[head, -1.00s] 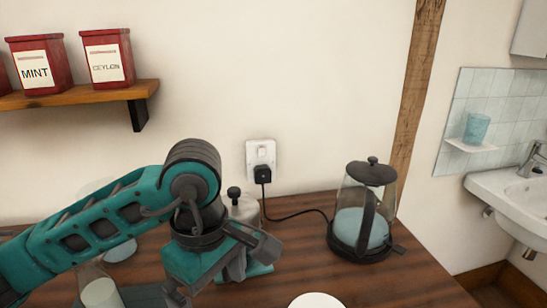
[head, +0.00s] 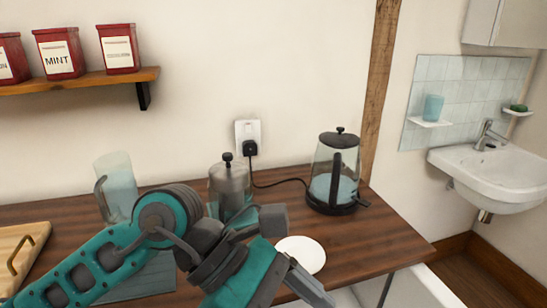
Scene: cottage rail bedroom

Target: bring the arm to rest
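My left arm comes in from the lower left and bends over the table's front part. Its teal and grey gripper (head: 306,284) points to the lower right, near the front edge of the wooden table (head: 375,245). A grey finger shows at its end, but I cannot tell whether the fingers are open or shut. I see no object held there. My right gripper is not in view.
A glass kettle (head: 333,185) stands at the back right, its cord running to a wall socket. A lidded pot (head: 230,183) and glass jug (head: 118,190) stand behind my arm. A white disc (head: 301,252) lies close to the gripper. A wooden board (head: 20,250) is at left.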

